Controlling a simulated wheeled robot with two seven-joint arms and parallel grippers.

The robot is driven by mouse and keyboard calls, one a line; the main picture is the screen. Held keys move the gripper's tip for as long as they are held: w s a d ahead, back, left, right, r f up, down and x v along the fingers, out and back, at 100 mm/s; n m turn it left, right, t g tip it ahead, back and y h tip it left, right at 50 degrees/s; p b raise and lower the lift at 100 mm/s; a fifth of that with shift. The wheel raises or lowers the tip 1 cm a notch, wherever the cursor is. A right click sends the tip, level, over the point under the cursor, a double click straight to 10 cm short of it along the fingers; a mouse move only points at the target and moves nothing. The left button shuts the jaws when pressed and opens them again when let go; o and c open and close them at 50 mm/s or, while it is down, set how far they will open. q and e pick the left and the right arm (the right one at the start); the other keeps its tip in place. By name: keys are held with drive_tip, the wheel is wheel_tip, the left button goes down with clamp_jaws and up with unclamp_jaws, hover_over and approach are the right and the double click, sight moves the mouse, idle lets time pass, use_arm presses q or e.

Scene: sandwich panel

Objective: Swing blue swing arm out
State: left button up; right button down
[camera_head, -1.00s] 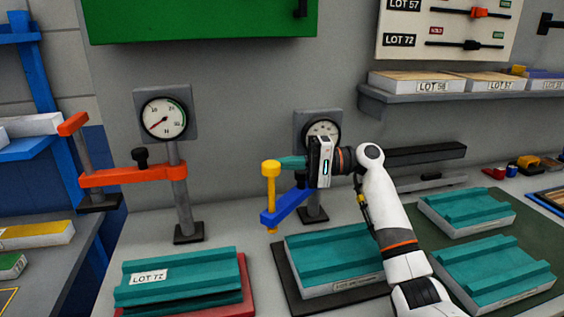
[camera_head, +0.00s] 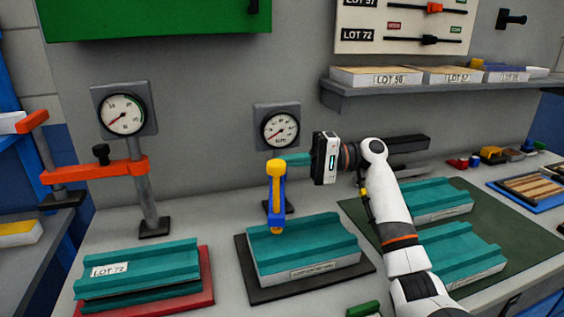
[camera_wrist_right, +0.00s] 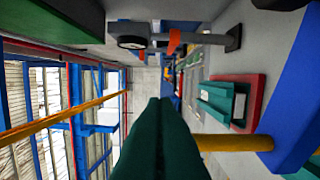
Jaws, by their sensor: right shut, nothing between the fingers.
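The blue swing arm (camera_head: 277,208) is on the post below the right-hand gauge and points towards me. Its yellow upright handle (camera_head: 276,190) stands at the near end, its foot overlapping the rear left of a teal panel (camera_head: 300,245) in the picture. My right gripper (camera_head: 287,160) is shut and empty, its teal fingers pointing left, right by the handle's top. In the right wrist view the shut fingers (camera_wrist_right: 160,110) pass beside the yellow handle (camera_wrist_right: 235,143), with the blue arm (camera_wrist_right: 295,105) at the right. I cannot tell whether they touch. My left gripper is not in view.
An orange swing arm (camera_head: 95,172) stands at left, near a LOT 72 panel stack on a red tray (camera_head: 205,285). More teal panels lie on a green mat (camera_head: 520,240) at right.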

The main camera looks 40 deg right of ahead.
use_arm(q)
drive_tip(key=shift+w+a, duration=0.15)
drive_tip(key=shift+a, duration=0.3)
use_arm(e)
drive_tip(key=shift+s+d, duration=0.3)
drive_tip(key=shift+d, duration=0.1)
use_arm(q)
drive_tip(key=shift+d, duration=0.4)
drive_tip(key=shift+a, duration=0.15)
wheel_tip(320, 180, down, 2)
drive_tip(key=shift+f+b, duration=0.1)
drive_tip(key=shift+b, duration=1)
use_arm(e)
drive_tip(key=v, duration=1.2)
